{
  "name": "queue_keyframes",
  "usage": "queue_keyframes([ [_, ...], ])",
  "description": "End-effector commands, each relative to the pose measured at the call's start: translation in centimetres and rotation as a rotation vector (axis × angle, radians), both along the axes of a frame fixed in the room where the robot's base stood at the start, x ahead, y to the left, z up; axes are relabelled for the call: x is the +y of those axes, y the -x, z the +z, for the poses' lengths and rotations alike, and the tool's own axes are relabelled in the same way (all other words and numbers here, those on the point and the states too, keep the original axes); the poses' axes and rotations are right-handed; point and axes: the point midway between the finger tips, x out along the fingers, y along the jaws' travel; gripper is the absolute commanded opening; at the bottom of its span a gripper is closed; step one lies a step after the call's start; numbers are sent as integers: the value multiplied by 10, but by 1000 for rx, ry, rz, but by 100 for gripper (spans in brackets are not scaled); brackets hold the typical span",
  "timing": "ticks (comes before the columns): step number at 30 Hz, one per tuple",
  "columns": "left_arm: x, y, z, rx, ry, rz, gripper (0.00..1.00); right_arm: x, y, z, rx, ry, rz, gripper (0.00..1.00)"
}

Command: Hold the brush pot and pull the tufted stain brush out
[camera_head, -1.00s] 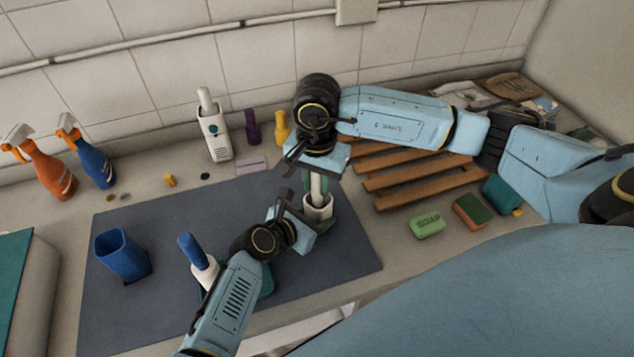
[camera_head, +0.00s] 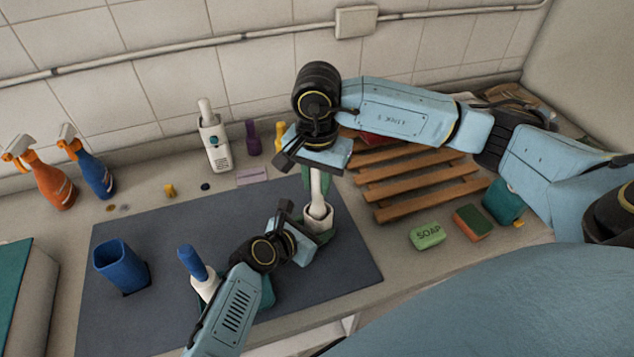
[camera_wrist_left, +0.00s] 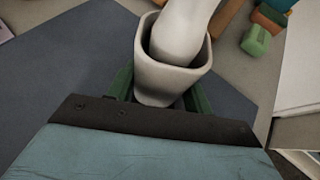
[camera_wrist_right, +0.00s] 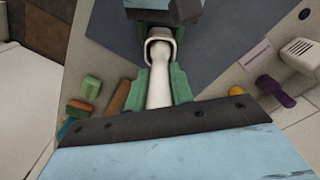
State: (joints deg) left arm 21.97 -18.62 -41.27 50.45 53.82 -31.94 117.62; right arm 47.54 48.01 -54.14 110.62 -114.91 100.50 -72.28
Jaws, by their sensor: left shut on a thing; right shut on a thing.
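The white brush pot (camera_head: 318,218) stands upright at the right part of the dark mat. My left gripper (camera_head: 322,233) is shut on it low down, and the left wrist view shows green fingers on both sides of the pot (camera_wrist_left: 172,80). The white stain brush (camera_head: 317,184) stands in the pot. My right gripper (camera_head: 317,172) is shut on its handle above the pot. The right wrist view shows the handle (camera_wrist_right: 158,90) between green fingers, its lower end inside the pot's mouth. The tufts are hidden.
A blue cup (camera_head: 121,266) and a blue-handled brush in a white holder (camera_head: 205,285) stand on the mat (camera_head: 235,215). A wooden rack (camera_head: 415,175), soap (camera_head: 427,236) and a sponge (camera_head: 472,222) lie right. Spray bottles (camera_head: 50,182) stand far left.

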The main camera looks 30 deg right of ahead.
Motion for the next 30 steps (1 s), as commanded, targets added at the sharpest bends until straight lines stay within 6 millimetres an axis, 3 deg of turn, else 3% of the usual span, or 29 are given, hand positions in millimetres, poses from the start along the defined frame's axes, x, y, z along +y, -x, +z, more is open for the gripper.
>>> queue_keyframes([
  [19,0,0,1,-1,2,1,28,0,0,26,-1,1,0,0],
  [30,0,0,1,-1,2,0,28,0,0,29,0,0,0,0],
])
